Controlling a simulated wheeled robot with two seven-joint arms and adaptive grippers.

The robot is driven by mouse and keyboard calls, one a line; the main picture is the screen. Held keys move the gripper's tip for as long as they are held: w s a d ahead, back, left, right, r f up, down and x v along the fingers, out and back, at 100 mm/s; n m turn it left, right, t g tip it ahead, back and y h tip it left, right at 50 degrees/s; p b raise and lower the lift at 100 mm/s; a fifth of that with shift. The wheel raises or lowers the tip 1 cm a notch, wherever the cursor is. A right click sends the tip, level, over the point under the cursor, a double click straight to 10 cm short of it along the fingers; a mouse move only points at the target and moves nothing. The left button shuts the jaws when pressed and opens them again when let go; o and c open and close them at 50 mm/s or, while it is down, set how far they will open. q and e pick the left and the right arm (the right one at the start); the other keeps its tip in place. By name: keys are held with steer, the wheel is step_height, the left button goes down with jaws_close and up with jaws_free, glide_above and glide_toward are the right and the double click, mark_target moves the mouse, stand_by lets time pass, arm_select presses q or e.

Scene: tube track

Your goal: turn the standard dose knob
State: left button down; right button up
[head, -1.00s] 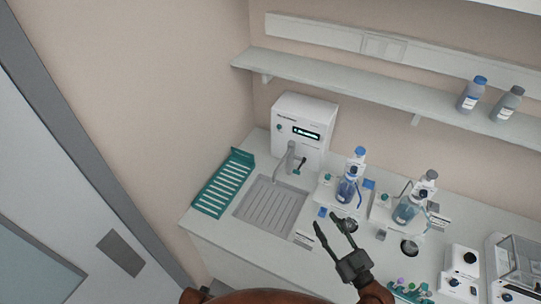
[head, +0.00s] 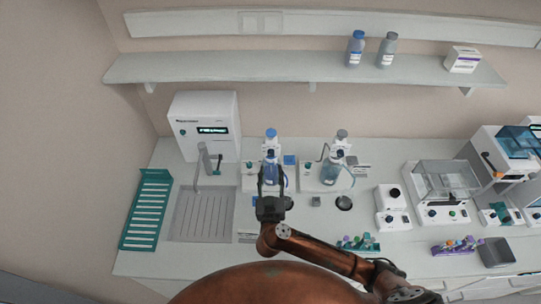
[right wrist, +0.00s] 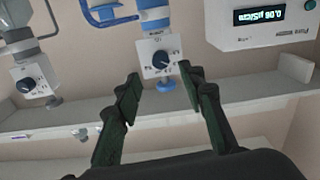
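A bottle dispenser with blue parts (head: 270,147) stands on the counter. In the right wrist view, which is upside down, its white head carries a dark round knob (right wrist: 162,58) with markings around it. A second dispenser with grey parts (head: 340,148) stands to its right; its dark knob (right wrist: 28,85) shows at the left of the wrist view. I cannot read which knob is the standard dose one. My right gripper (head: 271,178) is open and empty in front of the blue dispenser; its fingertips (right wrist: 158,78) are on both sides of that knob, apart from it. My left gripper is out of view.
A white water unit (head: 205,112) with a display and a sink (head: 203,215) are at the left, beside a green rack (head: 148,210). A small white device (head: 393,205), a balance (head: 447,190) and a tube rack (head: 357,245) are at the right. A shelf (head: 230,68) runs above.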

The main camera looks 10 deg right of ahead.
mark_target(271, 155)
steer(key=w, duration=0.2)
steer(key=w+d, duration=0.1)
steer(key=w, duration=0.4)
steer(key=shift+d+p, duration=0.15)
steer(key=shift+p, duration=0.25)
jaws_close()
